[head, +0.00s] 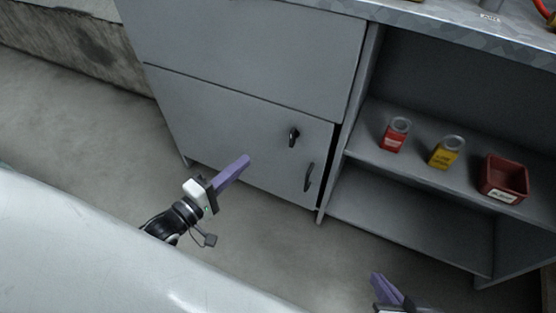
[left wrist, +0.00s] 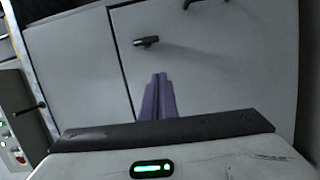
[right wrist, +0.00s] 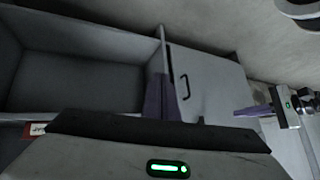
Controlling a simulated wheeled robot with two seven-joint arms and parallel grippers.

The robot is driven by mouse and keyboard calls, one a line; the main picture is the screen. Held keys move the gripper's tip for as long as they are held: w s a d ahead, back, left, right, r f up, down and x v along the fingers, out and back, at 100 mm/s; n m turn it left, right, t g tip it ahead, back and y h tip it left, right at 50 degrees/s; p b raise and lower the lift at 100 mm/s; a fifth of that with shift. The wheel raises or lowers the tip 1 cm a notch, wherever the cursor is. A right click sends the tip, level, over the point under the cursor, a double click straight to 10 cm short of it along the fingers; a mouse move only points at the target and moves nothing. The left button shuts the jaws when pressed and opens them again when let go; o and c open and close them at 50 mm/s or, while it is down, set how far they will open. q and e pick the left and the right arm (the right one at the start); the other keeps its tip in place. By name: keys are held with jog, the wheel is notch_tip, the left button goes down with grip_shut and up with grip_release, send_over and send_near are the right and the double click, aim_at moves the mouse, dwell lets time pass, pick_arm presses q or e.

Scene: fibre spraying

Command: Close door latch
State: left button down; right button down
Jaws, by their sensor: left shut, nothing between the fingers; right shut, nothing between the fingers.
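The grey cabinet door (head: 225,120) has a black latch (head: 294,137) near its upper right corner and a black handle (head: 309,177) below it. A dark gap shows along the door's right edge; I cannot tell if it is ajar. In the left wrist view the latch (left wrist: 146,41) lies just beyond the purple fingertips, apart from them. My left gripper (head: 246,159) is shut and empty, left of and below the latch in the head view. My right gripper (head: 378,277) is shut and empty at the bottom; its fingers partly cover the door in the right wrist view.
A worktop (head: 420,14) runs above. The floor (head: 290,240) in front is clear.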

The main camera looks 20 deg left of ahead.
aim_at(293, 137)
pick_arm(q)
jog(key=shift+w+a+r+n, duration=0.1)
jog(key=shift+w+a+n, duration=0.05)
jog(key=shift+a+n, duration=0.15)
pick_arm(e)
jog(key=shift+a, duration=0.1)
